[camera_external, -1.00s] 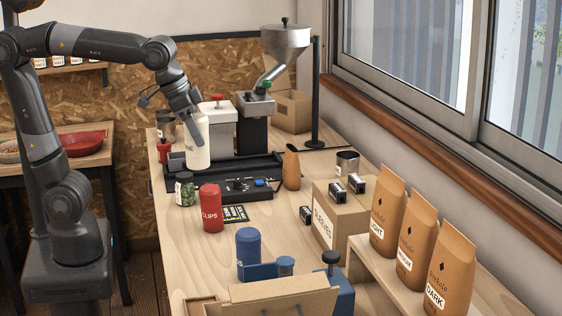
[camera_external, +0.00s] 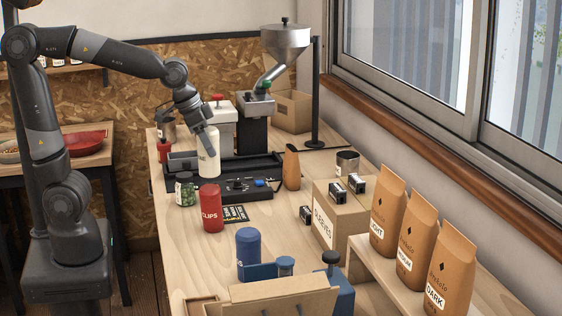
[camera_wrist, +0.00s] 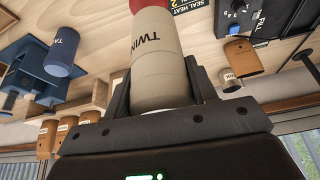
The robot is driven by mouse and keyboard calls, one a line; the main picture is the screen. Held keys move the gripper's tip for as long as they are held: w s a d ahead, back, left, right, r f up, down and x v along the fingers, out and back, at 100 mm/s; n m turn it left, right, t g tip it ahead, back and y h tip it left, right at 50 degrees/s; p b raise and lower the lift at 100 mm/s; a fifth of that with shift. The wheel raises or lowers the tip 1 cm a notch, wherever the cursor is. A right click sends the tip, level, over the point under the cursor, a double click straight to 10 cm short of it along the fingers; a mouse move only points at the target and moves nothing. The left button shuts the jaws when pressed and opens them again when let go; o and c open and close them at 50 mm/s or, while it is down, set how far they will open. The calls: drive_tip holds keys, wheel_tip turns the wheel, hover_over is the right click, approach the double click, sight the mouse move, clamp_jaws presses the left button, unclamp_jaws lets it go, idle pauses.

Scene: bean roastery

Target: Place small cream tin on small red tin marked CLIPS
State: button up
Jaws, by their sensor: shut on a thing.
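The cream tin (camera_external: 209,162), lettered TWIN with the rest out of sight, is held upright in my gripper (camera_external: 206,142) in the external view. It hangs behind the red tin in the picture, in front of the black machine. In the wrist view my gripper (camera_wrist: 161,88) has a finger on each side of the cream tin (camera_wrist: 155,60). The red tin marked CLIPS (camera_external: 211,212) stands upright on the bench. A red patch, likely this tin (camera_wrist: 146,4), shows past the cream tin's far end in the wrist view.
A dark green jar (camera_external: 185,190) stands left of the red tin. The black sealer (camera_external: 240,187) lies behind it, and a blue tin (camera_external: 248,246) stands in front. A brown bottle (camera_external: 291,168) and a cardboard box (camera_external: 345,205) are to the right.

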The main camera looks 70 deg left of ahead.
drive_tip(key=shift+f, duration=1.75)
drive_tip(key=shift+f, duration=0.1)
drive_tip(key=o, duration=1.1)
drive_tip(key=shift+o, duration=0.2)
drive_tip(key=v, duration=1.2)
drive_tip(key=s+f+t, duration=0.1)
drive_tip(key=s+f, duration=0.5)
drive_tip(key=s, duration=0.4)
drive_tip(key=shift+s+a+f+n, duration=0.3)
drive_tip(key=shift+s+f+n, duration=0.05)
drive_tip(key=shift+f+n, duration=0.05)
